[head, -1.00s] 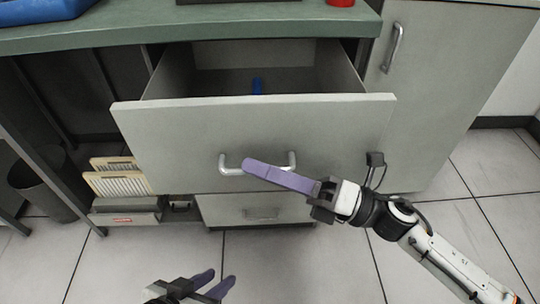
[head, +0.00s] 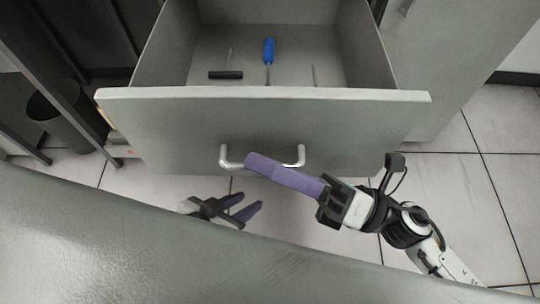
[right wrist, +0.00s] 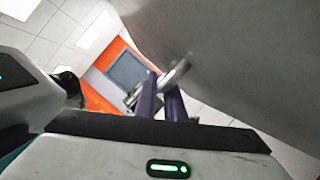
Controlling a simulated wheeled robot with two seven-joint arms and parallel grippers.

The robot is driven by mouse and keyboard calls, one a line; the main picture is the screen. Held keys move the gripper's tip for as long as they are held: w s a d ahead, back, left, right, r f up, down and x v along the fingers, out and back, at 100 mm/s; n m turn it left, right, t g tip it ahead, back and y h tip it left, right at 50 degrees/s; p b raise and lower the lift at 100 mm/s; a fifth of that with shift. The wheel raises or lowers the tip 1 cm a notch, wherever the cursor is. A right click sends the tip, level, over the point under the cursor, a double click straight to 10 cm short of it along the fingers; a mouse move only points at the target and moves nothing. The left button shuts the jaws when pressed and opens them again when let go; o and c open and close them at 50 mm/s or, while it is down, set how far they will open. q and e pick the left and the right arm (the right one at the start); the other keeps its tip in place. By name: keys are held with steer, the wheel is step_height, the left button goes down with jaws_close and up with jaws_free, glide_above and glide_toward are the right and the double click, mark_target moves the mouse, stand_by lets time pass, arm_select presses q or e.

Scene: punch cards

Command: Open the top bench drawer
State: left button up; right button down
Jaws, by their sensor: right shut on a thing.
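The top bench drawer (head: 150,115) is pulled well out in the head view, its inside open to sight. Its silver bar handle (head: 226,158) is on the front. My right gripper (head: 249,159) has its purple fingers shut on the handle and hides the bar's middle. In the right wrist view, the handle (right wrist: 177,72) shows at the fingertips (right wrist: 162,90), beside the grey drawer front (right wrist: 240,55). My left gripper (head: 252,201) is open and empty below the drawer front, apart from it.
A grey cabinet (head: 425,60) stands right of the drawer. A dark bin (head: 65,115) stands at left. Tiled floor (head: 475,190) is clear at right.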

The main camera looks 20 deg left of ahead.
steer(key=c, duration=2.1)
jaws_free()
steer(key=shift+d, duration=0.1)
steer(key=v, duration=1)
steer(key=shift+d+f, duration=0.1)
